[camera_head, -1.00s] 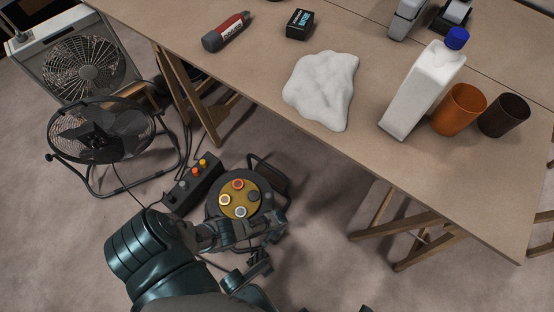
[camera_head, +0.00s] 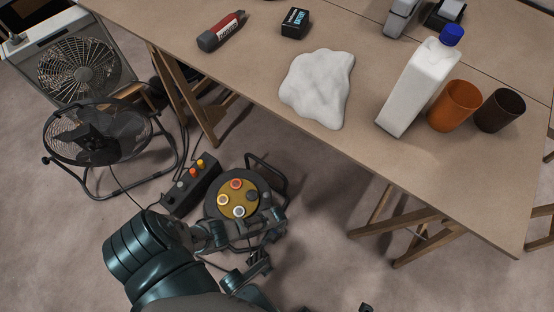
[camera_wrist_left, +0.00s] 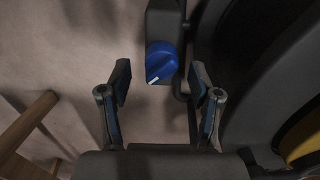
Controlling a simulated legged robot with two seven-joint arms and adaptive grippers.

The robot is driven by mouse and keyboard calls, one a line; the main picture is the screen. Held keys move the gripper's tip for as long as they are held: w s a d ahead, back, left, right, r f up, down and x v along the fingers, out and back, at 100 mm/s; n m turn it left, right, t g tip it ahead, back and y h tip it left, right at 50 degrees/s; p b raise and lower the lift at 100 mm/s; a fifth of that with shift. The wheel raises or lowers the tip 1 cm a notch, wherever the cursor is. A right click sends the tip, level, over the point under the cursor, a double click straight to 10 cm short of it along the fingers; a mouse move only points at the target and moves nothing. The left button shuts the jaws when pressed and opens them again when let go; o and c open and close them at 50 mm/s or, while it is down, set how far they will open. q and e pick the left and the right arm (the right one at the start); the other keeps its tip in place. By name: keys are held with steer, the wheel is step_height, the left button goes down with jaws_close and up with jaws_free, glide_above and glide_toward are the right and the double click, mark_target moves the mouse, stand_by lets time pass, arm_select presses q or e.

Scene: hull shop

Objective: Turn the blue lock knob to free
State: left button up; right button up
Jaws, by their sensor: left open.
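In the left wrist view, the blue lock knob (camera_wrist_left: 161,62) is round with a white pointer mark toward the lower left. It sits on a dark housing (camera_wrist_left: 164,20) beside a large black rounded body. My left gripper (camera_wrist_left: 161,84) is open, one finger on either side below the knob. The knob shows between and just past the fingertips, with clear space at both sides; contact is not visible. In the head view, my left arm reaches in from the lower left to the black cable reel (camera_head: 267,181) with its yellow socket face. The knob is hidden there.
A dark box with coloured knobs (camera_head: 189,188) and a black floor fan (camera_head: 97,137) stand left of the reel. The table (camera_head: 350,165) overhangs to the right, carrying a white bottle (camera_head: 419,88), cups and a crumpled cloth. Trestle legs stand beneath it.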

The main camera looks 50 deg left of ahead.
arm_select(q)
step_height(320, 180, up, 10)
steer(key=shift+r, duration=0.2)
steer(key=shift+w, duration=0.1)
stand_by(0.6)
